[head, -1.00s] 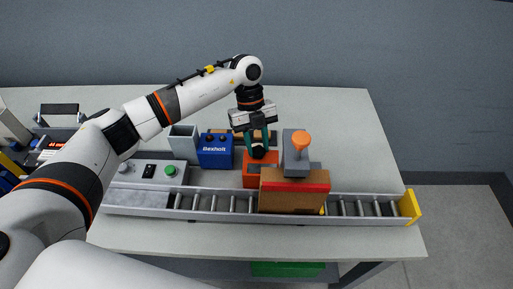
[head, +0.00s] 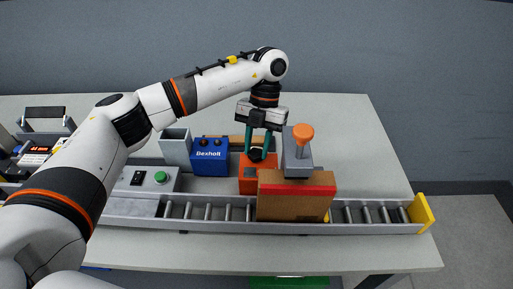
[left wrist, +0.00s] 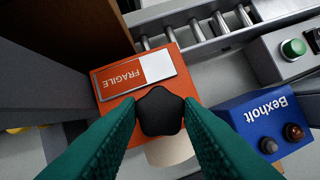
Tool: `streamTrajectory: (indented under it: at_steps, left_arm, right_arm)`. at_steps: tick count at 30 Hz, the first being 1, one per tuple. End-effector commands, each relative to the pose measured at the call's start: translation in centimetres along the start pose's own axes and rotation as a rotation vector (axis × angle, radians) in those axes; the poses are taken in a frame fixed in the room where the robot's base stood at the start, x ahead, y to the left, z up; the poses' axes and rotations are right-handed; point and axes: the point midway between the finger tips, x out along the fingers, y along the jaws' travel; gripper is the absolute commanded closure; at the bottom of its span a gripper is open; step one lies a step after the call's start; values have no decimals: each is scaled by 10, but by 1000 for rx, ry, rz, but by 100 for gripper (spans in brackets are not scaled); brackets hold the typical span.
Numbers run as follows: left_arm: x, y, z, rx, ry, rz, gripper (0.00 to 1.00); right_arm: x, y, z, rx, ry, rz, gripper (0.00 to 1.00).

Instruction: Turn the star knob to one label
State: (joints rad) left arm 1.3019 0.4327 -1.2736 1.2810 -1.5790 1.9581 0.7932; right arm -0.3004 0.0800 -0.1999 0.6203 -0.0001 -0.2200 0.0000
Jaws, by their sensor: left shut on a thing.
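The black star knob (left wrist: 160,112) sits on an orange box (head: 248,180) behind the roller conveyor. The box also shows in the left wrist view (left wrist: 187,85). A label plate (left wrist: 133,73) on the box reads FRAGILE, upside down in the left wrist view, with a blank white part beside it. My left gripper (head: 262,152) reaches down from above, and its green fingers are shut on the knob from both sides. The fingers hide the knob's flanks. A pale round part (left wrist: 168,151) shows below the knob. My right gripper is out of view.
A blue Bexholt box (head: 211,160) stands left of the orange box. A grey stamp with an orange handle (head: 303,135) stands close on the right, behind a cardboard box (head: 290,203) on the conveyor (head: 215,222). A green button (head: 160,177) is at left.

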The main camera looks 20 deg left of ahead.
Motion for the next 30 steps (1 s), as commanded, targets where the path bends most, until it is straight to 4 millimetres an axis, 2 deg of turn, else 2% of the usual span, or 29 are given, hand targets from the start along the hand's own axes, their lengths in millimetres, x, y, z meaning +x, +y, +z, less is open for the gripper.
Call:
streamTrajectory:
  at_steps: [18,19,22,30]
  left_arm:
    - [-3,0,0,37,6,-15,90]
    - [-3,0,0,37,6,-15,64]
    - [-2,0,0,37,5,-15,48]
    - [-1,0,0,37,3,-15,46]
  right_arm:
    - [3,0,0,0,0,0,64]
    - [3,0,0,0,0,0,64]
    - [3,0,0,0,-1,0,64]
    - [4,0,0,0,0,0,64]
